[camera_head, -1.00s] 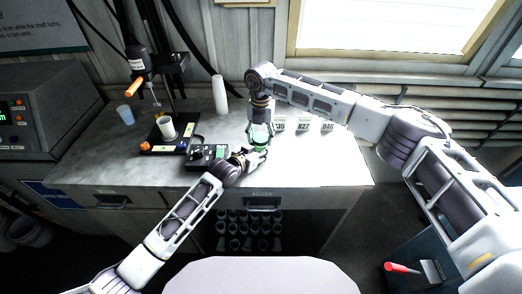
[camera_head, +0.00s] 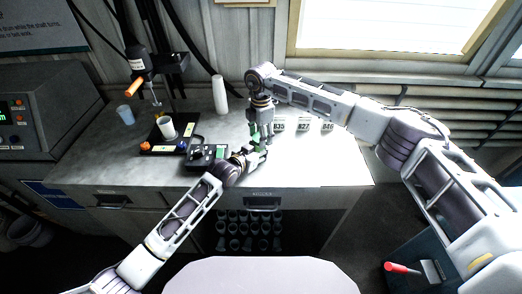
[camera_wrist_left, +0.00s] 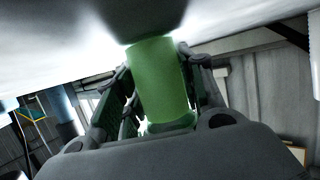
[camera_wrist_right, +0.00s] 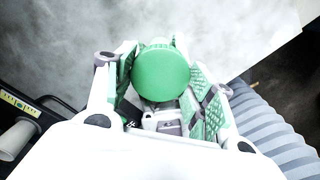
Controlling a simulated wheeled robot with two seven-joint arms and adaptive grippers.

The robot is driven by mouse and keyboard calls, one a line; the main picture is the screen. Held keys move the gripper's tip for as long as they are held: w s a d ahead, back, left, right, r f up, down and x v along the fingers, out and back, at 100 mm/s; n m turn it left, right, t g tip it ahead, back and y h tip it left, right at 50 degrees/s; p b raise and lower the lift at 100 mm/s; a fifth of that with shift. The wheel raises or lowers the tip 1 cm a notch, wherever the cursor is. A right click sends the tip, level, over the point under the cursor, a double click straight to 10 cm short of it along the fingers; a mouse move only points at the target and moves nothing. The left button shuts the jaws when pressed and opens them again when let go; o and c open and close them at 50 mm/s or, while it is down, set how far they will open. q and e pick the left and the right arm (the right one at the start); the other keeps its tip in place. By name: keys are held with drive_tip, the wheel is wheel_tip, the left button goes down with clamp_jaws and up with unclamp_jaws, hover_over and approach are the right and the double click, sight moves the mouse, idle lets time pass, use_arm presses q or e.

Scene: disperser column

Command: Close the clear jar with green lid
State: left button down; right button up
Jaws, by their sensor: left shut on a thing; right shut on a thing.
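The jar (camera_wrist_left: 158,80) shows in the left wrist view as a green-tinted cylinder between the fingers of my left gripper (camera_wrist_left: 155,100). In the head view my left gripper (camera_head: 258,157) is shut on it over the front of the bench, from the left. The round green lid (camera_wrist_right: 160,73) shows from above in the right wrist view, between the green-padded fingers of my right gripper (camera_wrist_right: 165,85). In the head view my right gripper (camera_head: 262,138) points down from above, just over the left one. The fingers hide the seam between lid and jar, so I cannot tell how the lid sits.
A black box (camera_head: 207,157) stands close left of my left gripper. A stirrer stand with a white cup (camera_head: 167,127) is farther left. A white cylinder (camera_head: 220,95) stands behind, and small number cards (camera_head: 303,126) stand to the right. The bench's right part (camera_head: 330,165) is clear.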

drive_tip(key=shift+w+m, duration=0.1)
drive_tip(key=shift+m, duration=0.4)
drive_tip(key=o, duration=1.1)
drive_tip(key=shift+r, duration=0.2)
drive_tip(key=shift+r, duration=2.1)
